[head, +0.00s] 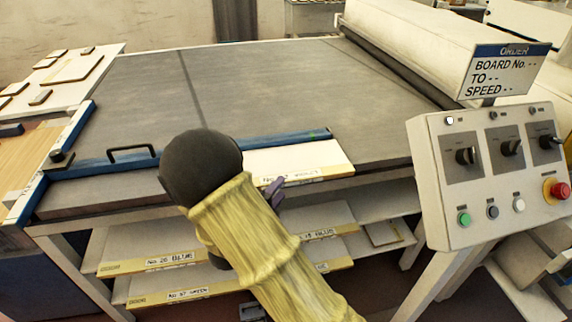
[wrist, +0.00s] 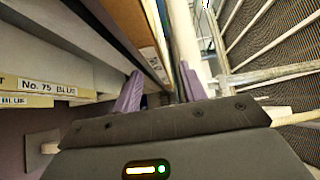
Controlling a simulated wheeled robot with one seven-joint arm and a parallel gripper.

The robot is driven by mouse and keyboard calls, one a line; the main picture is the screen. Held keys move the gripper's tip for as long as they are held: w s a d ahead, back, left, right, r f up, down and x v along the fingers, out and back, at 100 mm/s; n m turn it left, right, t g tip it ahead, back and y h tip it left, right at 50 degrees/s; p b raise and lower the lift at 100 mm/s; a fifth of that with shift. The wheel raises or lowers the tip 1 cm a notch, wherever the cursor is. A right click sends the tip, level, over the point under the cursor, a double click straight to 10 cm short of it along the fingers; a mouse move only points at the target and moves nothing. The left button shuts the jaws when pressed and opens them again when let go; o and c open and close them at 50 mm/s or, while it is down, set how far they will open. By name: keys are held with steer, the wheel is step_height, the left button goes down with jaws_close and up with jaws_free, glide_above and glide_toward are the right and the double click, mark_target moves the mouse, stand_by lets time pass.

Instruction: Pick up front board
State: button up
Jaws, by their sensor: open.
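A white board (head: 300,157) lies on the front edge of the grey table (head: 290,84), with a pale label strip along its front. The writing is too small to read. My gripper (head: 275,188) is at that front edge, its purple fingertips overlapping the label in the head view. My dark wrist and yellow sleeve hide the board's left part. In the wrist view my gripper (wrist: 160,92) has its two fingers apart, and a labelled board edge (wrist: 152,60) shows just beyond the gap. I cannot tell whether the fingers touch it.
Labelled boards (head: 170,262) lie on shelves below the table, also in the wrist view (wrist: 40,88). A blue rail (head: 100,165) with a black handle runs behind the board. A control panel (head: 490,175) stands to the right, with an order sign (head: 505,72) above. The tabletop behind is clear.

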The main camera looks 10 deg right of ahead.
mark_target(286, 184)
steer(key=p+x, duration=0.1)
steer(key=x, duration=0.4)
steer(key=shift+d+f, duration=0.15)
steer(key=shift+d, duration=0.2)
steer(key=shift+s, duration=0.1)
steer(key=shift+a, duration=0.2)
jaws_close()
